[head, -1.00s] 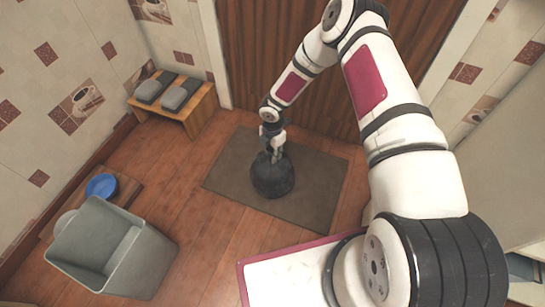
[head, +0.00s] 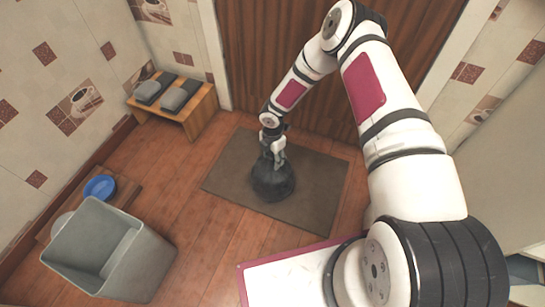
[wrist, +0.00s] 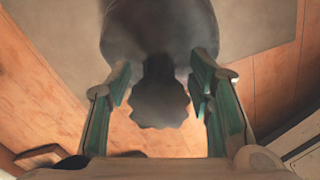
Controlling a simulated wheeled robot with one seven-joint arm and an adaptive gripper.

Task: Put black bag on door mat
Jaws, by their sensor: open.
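The black bag (head: 273,184) is a dark, rounded bag with a gathered top, and it stands upright over the grey-brown door mat (head: 315,194) in the head view. In the wrist view the bag (wrist: 160,35) fills the upper middle, with its scalloped top edge towards me. My gripper (head: 272,158) is directly above the bag in the head view. In the wrist view my gripper (wrist: 163,95) is open, with green-lined fingers apart on both sides of the bag's neck. Whether a finger touches the bag I cannot tell.
A grey bin (head: 115,255) stands at the lower left, near a blue bowl (head: 100,187) on a low wooden board. A small wooden bench (head: 198,112) with grey shoes (head: 176,97) stands by the wall. A brown door (head: 255,60) is behind the mat. Bare floor lies left of the mat.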

